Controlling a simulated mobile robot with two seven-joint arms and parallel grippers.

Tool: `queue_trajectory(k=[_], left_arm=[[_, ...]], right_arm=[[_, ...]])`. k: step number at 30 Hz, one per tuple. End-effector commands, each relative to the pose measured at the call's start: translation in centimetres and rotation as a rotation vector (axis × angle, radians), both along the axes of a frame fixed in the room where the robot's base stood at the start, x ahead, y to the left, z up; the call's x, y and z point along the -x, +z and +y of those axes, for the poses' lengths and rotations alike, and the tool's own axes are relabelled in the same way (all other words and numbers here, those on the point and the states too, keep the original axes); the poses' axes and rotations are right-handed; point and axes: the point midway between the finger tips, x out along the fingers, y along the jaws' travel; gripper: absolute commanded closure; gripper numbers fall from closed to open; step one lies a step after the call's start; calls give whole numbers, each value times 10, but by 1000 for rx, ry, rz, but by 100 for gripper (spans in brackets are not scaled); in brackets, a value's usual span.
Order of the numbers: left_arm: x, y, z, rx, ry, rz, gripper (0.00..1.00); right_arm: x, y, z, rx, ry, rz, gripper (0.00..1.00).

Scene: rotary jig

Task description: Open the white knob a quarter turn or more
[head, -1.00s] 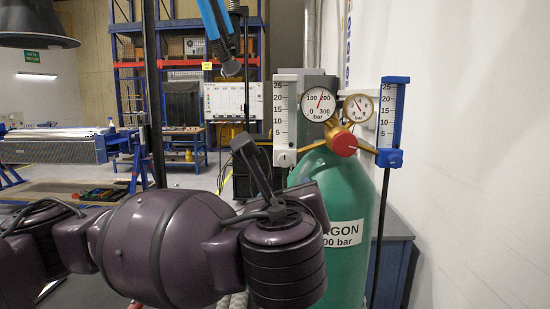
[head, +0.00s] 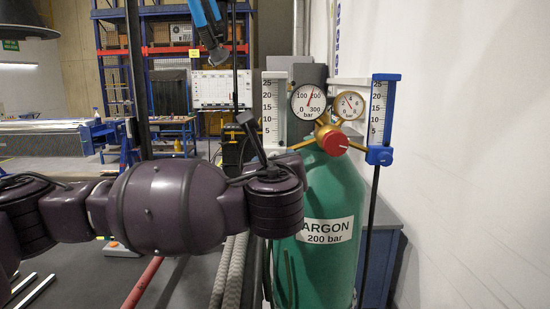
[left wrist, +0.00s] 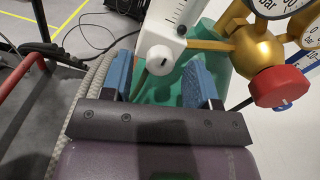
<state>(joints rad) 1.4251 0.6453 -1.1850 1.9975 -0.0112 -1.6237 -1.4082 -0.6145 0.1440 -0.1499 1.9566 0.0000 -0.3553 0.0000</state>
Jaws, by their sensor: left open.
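The white knob (left wrist: 158,59) sits at the foot of a white flowmeter (left wrist: 180,18), with a dark mark on its face. My left gripper (left wrist: 157,70) is open in the left wrist view, its blue fingers on either side of the knob in the picture. I cannot tell whether they touch it. In the head view the white flowmeter (head: 274,105) stands left of the gauges; my left arm covers the area just below it and hides the gripper fingers. My right gripper is not in view.
A green argon cylinder (head: 335,190) carries a brass regulator with a red knob (head: 334,143) and two round gauges (head: 308,101). A blue flowmeter (head: 380,120) is at the right, by the white wall. Hoses (head: 228,265) hang left of the cylinder.

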Motion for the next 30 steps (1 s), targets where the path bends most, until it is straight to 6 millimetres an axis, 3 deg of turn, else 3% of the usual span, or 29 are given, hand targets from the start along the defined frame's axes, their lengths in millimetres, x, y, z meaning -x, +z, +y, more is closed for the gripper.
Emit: queue_trajectory(k=[13, 22, 30], left_arm=[[-8, -1, 0, 0, 0, 0, 47], [-8, 0, 0, 0, 0, 0, 93], [-8, -1, 0, 24, 0, 0, 95]], right_arm=[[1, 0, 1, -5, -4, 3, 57], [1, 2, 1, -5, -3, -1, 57], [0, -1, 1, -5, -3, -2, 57]])
